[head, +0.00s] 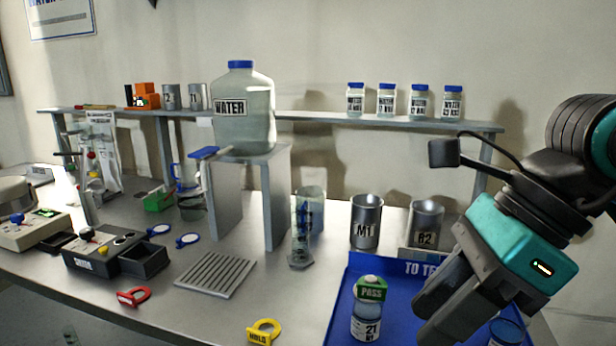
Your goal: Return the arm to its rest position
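My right arm comes in from the right edge. Its gripper (428,312), with a teal body and dark grey fingers, hangs over the right part of the blue tray (343,290). The fingers point down and to the left. They look close together, but the angle hides whether there is a gap, and I see nothing held between them. A bottle labelled 21 with a green PASS tag (371,289) stands upright in the tray, left of the fingers and apart from them in the picture. My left gripper is out of view.
A second blue-topped container (507,332) is partly hidden beside the gripper. Metal beakers M1 (366,222) and R2 (425,224) stand behind the tray. A large water jug (243,108) sits on a grey stand (279,200). A shelf (320,120) with small bottles runs along the wall.

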